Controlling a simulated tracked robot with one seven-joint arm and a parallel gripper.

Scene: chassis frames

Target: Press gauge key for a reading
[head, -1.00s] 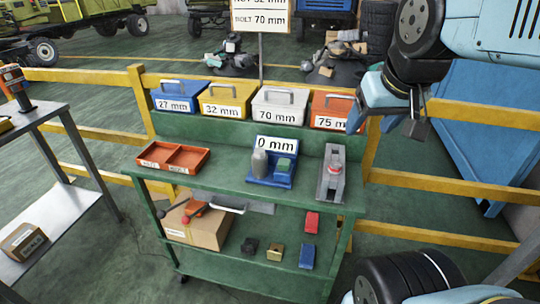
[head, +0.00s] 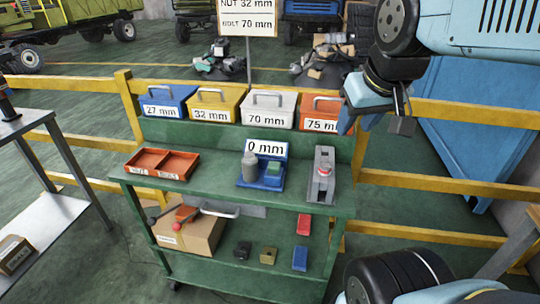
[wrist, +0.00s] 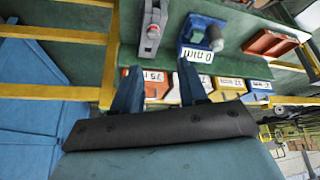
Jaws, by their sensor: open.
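The blue gauge (head: 262,172) stands on the green cart's top shelf. Its white display reads "0 mm". A grey cylinder (head: 251,166) and a small green block (head: 274,168) are on its base; I cannot tell which part is the key. The gauge also shows upside down in the wrist view (wrist: 190,52). My gripper (head: 375,115) is above and right of the cart, apart from the gauge. Its two blue fingers (wrist: 155,84) are spread with nothing between them.
A grey fixture with a red part (head: 321,175) stands right of the gauge. An orange two-part tray (head: 161,163) lies left. Labelled boxes, including the 70 mm box (head: 268,108), line the back. A sign (head: 247,18) reads nut 32 mm, bolt 70 mm. Yellow rails (head: 450,185) flank the cart.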

